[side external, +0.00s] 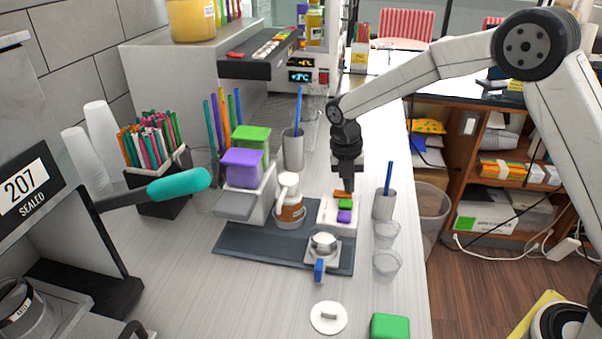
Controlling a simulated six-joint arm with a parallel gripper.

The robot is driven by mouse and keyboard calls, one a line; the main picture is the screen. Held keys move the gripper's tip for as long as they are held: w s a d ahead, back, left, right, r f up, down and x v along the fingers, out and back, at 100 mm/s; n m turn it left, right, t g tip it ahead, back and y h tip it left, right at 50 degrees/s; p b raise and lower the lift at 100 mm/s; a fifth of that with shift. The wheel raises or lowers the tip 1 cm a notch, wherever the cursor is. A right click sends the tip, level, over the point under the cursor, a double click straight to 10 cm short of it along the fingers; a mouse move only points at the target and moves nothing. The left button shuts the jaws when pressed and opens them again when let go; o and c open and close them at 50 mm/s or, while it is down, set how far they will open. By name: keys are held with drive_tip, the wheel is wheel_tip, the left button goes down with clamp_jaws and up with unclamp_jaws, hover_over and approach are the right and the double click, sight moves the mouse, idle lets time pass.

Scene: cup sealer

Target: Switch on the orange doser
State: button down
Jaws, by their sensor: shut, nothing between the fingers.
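A white switch panel (328,212) stands on the counter with three coloured switches in a row. The orange switch (341,194) is the farthest, the green switch (345,204) is in the middle and the purple switch (344,216) is nearest. My gripper (347,184) is shut and empty, pointing down just above the orange switch and partly covering it. I cannot tell whether it touches the switch, nor which way the switch is set. A green box (250,137) and a purple box (241,168) stand on a white stand to the left; no orange box shows there.
A dark mat (240,243) holds a brown cup (290,212) and a small metal pot (323,243) with a blue handle. A grey holder (383,205) with a blue stick and clear cups (386,264) stand right of the panel. A sealer with a teal handle (180,183) is at left.

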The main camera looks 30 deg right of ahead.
sight(334, 192)
drive_tip(key=shift+s+d+f+y, duration=0.1)
drive_tip(key=shift+f+y, duration=0.15)
drive_tip(key=shift+y, duration=0.05)
idle(0.5)
drive_tip(key=shift+w+a+r, duration=0.2)
drive_tip(key=shift+w+a, duration=0.35)
drive_tip(key=shift+a, duration=0.05)
drive_tip(key=shift+r, duration=0.1)
wheel_tip(334, 192, up, 14)
drive_tip(key=w+a, duration=0.1)
drive_tip(key=shift+w+a, duration=0.2)
idle(0.6)
